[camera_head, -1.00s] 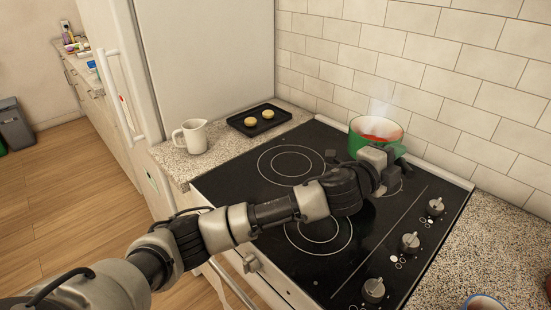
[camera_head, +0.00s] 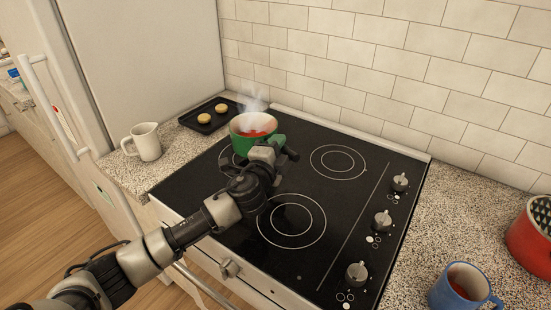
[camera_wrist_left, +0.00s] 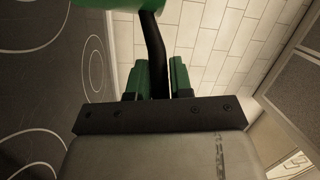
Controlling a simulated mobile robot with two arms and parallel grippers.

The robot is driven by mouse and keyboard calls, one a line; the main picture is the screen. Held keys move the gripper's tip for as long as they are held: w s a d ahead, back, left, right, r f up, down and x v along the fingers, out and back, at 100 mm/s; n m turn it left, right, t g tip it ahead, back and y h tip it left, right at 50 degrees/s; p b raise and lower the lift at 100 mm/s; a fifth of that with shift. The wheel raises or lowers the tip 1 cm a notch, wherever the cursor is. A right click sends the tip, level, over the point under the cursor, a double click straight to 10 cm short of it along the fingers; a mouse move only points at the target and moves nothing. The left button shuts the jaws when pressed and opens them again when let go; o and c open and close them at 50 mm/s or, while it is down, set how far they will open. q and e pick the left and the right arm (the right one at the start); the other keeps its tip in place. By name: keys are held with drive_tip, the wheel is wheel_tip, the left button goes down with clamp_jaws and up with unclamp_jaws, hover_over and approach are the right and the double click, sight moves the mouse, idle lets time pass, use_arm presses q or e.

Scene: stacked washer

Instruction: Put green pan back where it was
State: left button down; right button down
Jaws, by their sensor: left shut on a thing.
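The green pan (camera_head: 254,142), with red contents and steam above it, is over the rear left part of the black stove top (camera_head: 330,215). My left gripper (camera_head: 271,149) is at the pan's near right side. In the left wrist view, its green fingertips (camera_wrist_left: 160,78) are shut around the dark handle (camera_wrist_left: 155,45), and a piece of the green pan (camera_wrist_left: 90,4) shows at the top edge. I cannot tell whether the pan's bottom touches the stove, as the gripper and arm hide part of it. My right gripper is out of view.
A white mug (camera_head: 146,142) and a black tray with two cookies (camera_head: 211,115) stand on the left counter. A red pot (camera_head: 530,235) and a blue mug (camera_head: 462,288) are on the right counter. The right rear burner (camera_head: 338,162) and front burner (camera_head: 291,221) are clear.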

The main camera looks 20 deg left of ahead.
use_arm(q)
drive_tip(key=shift+a+f, duration=0.1)
drive_tip(key=shift+a, duration=0.15)
wheel_tip(320, 180, down, 3)
drive_tip(key=shift+f, duration=0.5)
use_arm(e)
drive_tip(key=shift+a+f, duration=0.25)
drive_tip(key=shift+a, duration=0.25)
use_arm(q)
drive_tip(key=shift+b, duration=0.35)
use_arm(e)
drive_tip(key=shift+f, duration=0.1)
use_arm(q)
drive_tip(key=shift+f, duration=0.2)
drive_tip(key=c, duration=1)
unclamp_jaws()
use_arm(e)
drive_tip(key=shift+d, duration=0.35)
